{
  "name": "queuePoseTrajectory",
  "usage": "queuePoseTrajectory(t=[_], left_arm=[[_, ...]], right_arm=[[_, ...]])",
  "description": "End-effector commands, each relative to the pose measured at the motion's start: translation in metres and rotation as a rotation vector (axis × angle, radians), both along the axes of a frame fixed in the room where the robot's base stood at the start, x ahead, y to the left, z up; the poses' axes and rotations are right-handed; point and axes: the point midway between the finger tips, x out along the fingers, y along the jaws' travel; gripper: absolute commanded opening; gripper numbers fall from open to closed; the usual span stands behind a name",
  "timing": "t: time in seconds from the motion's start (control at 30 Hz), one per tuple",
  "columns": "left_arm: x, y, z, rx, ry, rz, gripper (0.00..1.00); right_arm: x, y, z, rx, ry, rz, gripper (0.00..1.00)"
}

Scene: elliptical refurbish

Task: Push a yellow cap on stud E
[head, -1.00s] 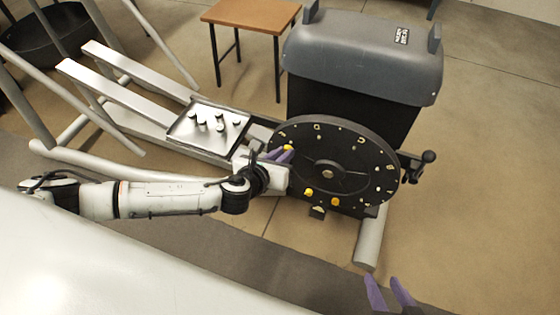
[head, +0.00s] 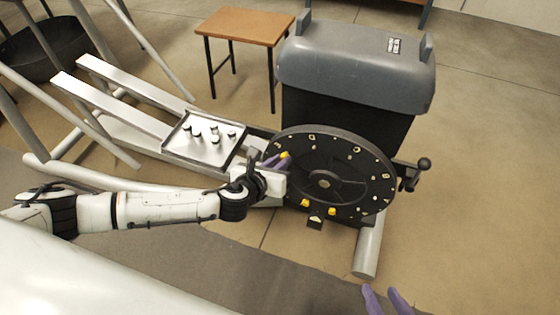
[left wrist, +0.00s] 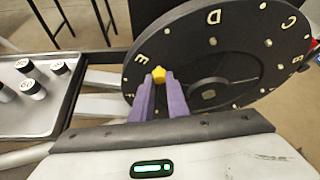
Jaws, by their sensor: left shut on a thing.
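My left gripper (head: 278,161) is shut on a yellow cap (head: 285,155) at the upper left part of the black disc (head: 352,183). In the left wrist view the yellow cap (left wrist: 159,75) sits between the purple fingertips (left wrist: 160,82), just right of and below the letter E (left wrist: 141,58) on the disc (left wrist: 185,60). Stud E itself is hidden behind the cap and fingers, so I cannot tell whether the cap touches it. My right gripper (head: 387,295) shows only its purple fingers at the bottom edge, spread apart and empty.
Two more yellow caps (head: 305,203) (head: 332,211) are low on the disc. A metal tray (head: 218,155) with several small cylinders stands left of it. A grey housing (head: 355,65) rises behind the disc, and a black knob (head: 423,163) sticks out at right.

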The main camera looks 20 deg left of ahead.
Motion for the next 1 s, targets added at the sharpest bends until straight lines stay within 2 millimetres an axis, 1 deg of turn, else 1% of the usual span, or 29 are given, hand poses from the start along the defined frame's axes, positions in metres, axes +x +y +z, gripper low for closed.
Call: queuePoseTrajectory(t=[0.5,1.0], left_arm=[[-0.001,-0.001,0.003,0.062,0.001,-0.004,0.00],[0.000,-0.001,0.002,0.065,0.000,-0.003,0.00]], right_arm=[[-0.001,0.000,0.015,0.000,0.002,0.000,0.37],[-0.001,0.000,0.014,-0.001,0.003,0.000,0.37]])
